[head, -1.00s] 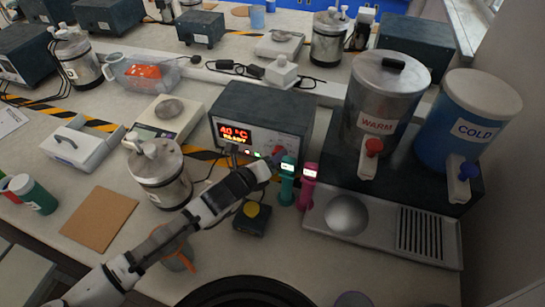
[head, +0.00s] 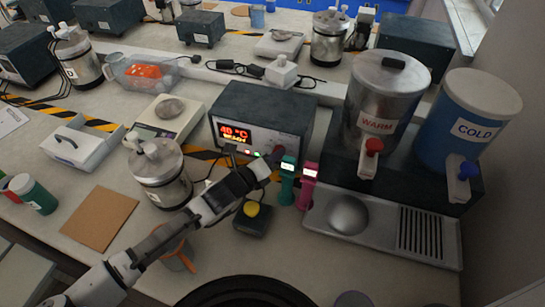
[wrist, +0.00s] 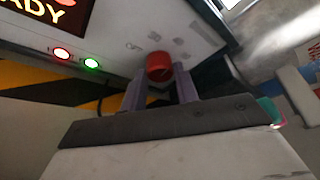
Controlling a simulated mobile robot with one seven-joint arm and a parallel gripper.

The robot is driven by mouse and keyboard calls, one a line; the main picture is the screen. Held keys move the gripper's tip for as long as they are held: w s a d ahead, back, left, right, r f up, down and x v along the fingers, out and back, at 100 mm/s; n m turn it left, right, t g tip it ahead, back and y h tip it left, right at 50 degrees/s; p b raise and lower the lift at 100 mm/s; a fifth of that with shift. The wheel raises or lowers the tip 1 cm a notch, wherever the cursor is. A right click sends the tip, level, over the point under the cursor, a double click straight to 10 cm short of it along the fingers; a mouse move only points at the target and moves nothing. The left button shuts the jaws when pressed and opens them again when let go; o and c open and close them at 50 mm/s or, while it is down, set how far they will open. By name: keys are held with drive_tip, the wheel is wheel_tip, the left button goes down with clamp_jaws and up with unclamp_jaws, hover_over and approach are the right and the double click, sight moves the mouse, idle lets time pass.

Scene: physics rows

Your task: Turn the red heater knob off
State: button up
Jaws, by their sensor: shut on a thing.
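The heater (head: 265,105) is a dark box on the bench with a pale front panel and a red display reading 40 °C. Its red knob (wrist: 159,62) is a small round knob on that panel, with a dark mark on its face in the wrist view. My gripper (wrist: 158,77) is at the panel, shut on the red knob with one finger on each side. The wrist view shows part of the word READY, with a red light (wrist: 62,53) and a green light (wrist: 92,63) lit.
Close beside my gripper stand a green device (head: 287,182) and a pink device (head: 307,187). A yellow-button box (head: 252,216) lies below it. The WARM urn (head: 385,95) is to the right, a steel flask (head: 160,175) to the left.

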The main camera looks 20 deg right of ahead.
drive_tip(key=shift+f+n+h, duration=0.1)
drive_tip(key=shift+n+h, duration=0.3)
drive_tip(key=shift+n, duration=0.4)
drive_tip(key=o, duration=1)
drive_tip(key=shift+s+a, duration=0.1)
drive_tip(key=shift+a, duration=0.05)
